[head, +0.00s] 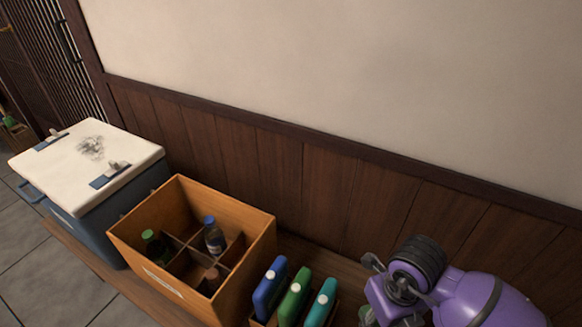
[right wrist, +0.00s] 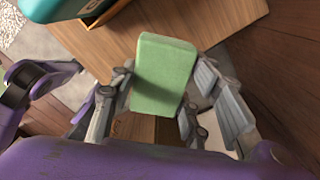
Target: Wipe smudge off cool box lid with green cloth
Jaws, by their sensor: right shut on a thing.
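The cool box (head: 95,215) is blue with a cream lid (head: 125,152) and stands at the left in the head view. A dark grey smudge (head: 91,147) is on the far part of the lid, between two latches. My right gripper (right wrist: 164,90) is shut on the green cloth (right wrist: 165,72), a light green block-like pad held between its fingers. In the head view my right arm is at the lower right, well apart from the cool box, and a sliver of green shows at the bottom edge there. My left gripper is not in view.
A wooden crate (head: 258,240) with dividers and several bottles stands right of the cool box. Blue, green and teal flat containers (head: 295,295) stand between crate and my right arm. A wood-panelled wall (head: 320,190) runs behind the bench (head: 115,290).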

